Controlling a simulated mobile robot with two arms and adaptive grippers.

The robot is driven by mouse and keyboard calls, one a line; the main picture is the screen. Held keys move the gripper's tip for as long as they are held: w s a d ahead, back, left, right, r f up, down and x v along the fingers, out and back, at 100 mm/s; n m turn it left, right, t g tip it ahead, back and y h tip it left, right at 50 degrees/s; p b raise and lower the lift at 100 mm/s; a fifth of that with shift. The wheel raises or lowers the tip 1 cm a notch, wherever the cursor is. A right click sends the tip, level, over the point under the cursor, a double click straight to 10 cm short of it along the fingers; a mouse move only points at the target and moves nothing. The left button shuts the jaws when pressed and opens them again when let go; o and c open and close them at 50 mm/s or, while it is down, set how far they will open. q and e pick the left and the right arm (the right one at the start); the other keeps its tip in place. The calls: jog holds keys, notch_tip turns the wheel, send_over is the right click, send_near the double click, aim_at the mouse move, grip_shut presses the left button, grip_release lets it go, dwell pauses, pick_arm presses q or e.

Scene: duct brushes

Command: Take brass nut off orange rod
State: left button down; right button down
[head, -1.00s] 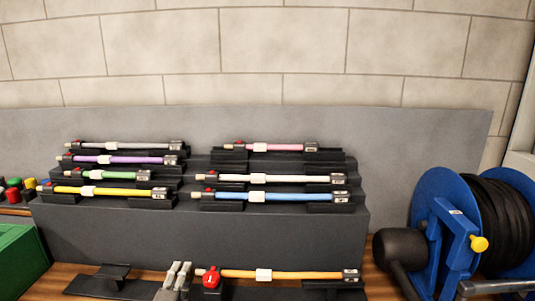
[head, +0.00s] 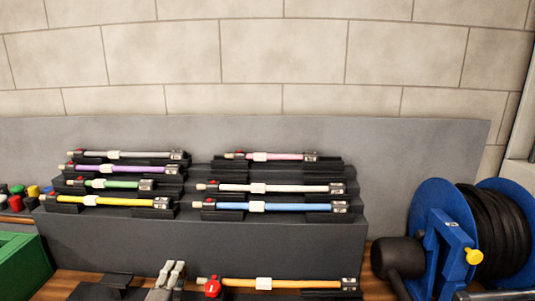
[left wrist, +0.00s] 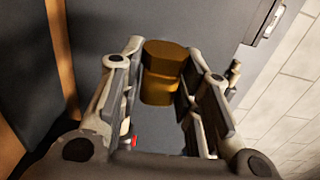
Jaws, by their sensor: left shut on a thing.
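The orange rod (head: 285,283) lies level in a low black stand at the bottom of the head view. It has a white label, a red knob (head: 213,287) near its left end and a pale tip. My left gripper (head: 177,268) is left of that tip, with a small gap in the picture. In the left wrist view, my left gripper (left wrist: 163,52) is shut on the brass nut (left wrist: 161,75), a thick gold-brown piece between its fingers. No rod shows at the nut there. The nut cannot be made out in the head view. My right gripper is not in view.
A dark stepped rack (head: 210,235) behind holds several coloured rods. A blue reel with black hose (head: 497,230) stands at right. A green box (head: 20,262) is at left, with small coloured caps (head: 33,191) behind it. An empty low black stand (head: 95,291) is left of my gripper.

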pick_arm(q)
jog(key=shift+a+r+p, duration=0.2)
jog(key=shift+r+p, duration=0.75)
jog(key=shift+r, duration=0.25)
jog(key=shift+a+r+p, duration=0.2)
jog(key=shift+r+p, duration=0.75)
jog(key=shift+r, duration=0.2)
jog(key=shift+f, duration=0.1)
